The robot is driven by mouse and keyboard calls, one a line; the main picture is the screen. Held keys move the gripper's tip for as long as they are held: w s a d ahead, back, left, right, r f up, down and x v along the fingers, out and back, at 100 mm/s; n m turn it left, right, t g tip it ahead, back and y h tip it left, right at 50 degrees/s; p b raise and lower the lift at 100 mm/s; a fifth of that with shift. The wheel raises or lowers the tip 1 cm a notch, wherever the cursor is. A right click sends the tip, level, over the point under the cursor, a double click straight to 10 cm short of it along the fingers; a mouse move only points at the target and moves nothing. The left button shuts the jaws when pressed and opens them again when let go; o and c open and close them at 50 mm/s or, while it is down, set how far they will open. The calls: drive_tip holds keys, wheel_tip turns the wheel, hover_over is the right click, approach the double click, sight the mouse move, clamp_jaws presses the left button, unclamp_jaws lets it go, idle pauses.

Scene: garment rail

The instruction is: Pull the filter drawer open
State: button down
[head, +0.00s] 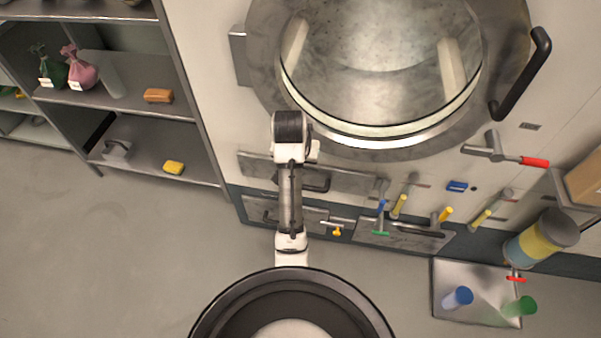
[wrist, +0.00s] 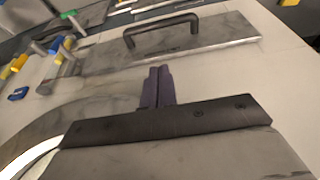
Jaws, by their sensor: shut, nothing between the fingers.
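In the head view, a wide grey drawer front (head: 345,180) with a black bar handle (head: 316,185) sits below the machine's round door. My arm covers part of it. The wrist view shows this front (wrist: 215,38) and its handle (wrist: 162,29) beyond my fingers. The front looks flush with the machine. I cannot tell for certain that it is the filter drawer, since a smaller front (head: 262,208) with a handle lies below it. My gripper (wrist: 158,72) is shut and empty, apart from the handle. In the head view its fingers are hidden.
The round door (head: 375,142) with its black handle (head: 522,75) is above. Several coloured valve levers (head: 399,206) stick out at the right. Shelves (head: 150,140) are at left; the floor there is clear.

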drive_tip(key=p+x, duration=0.1)
drive_tip(key=x, duration=1.7)
drive_tip(key=shift+w+f, duration=0.2)
drive_tip(key=shift+f, duration=0.05)
drive_tip(key=shift+s+a, duration=0.1)
drive_tip(key=shift+a, duration=0.05)
